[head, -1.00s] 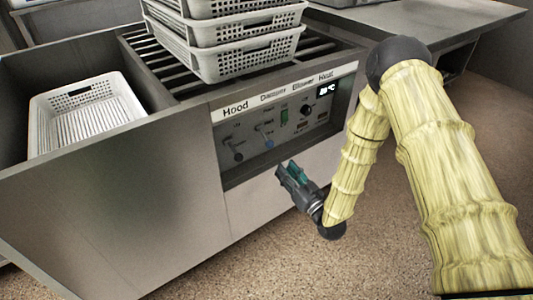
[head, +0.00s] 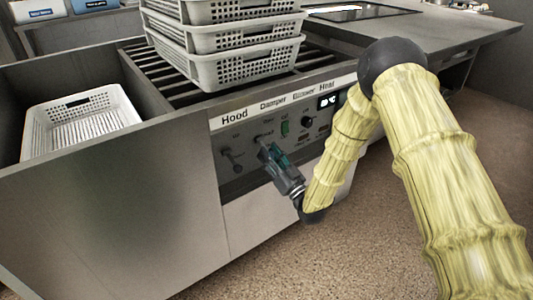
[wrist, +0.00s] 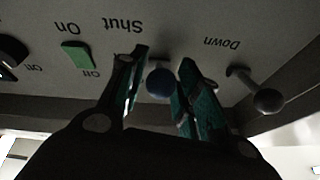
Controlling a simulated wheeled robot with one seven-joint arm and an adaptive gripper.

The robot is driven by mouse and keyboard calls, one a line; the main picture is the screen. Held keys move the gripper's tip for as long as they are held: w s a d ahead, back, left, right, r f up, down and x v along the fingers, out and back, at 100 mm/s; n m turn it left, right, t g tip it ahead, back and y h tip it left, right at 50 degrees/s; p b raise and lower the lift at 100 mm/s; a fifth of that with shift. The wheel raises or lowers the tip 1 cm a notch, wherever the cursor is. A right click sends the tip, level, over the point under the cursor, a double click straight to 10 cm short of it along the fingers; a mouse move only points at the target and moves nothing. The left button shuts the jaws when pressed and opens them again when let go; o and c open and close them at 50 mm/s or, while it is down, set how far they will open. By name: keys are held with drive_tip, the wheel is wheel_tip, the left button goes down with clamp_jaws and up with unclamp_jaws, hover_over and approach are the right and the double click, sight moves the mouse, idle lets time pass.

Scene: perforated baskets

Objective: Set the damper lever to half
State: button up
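The damper lever is in the second place on the control panel, under the "Damper" label (head: 273,104). In the wrist view, which is upside down, its blue ball knob (wrist: 160,83) sits between my two teal fingers near the printed word "Shut". In the head view my gripper (head: 269,151) hides the knob. My gripper also shows in the wrist view (wrist: 162,62); its fingers are apart, one on each side of the knob. A narrow gap shows on the left of the knob; contact on the right is unclear.
The hood lever (head: 231,155) with a dark ball stands close on the left; it also shows in the wrist view (wrist: 267,101). A green switch (head: 284,128) and a dark dial (head: 307,121) are right of the damper. Stacked white baskets (head: 232,62) stand on the slatted top.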

drive_tip(key=shift+x, duration=1)
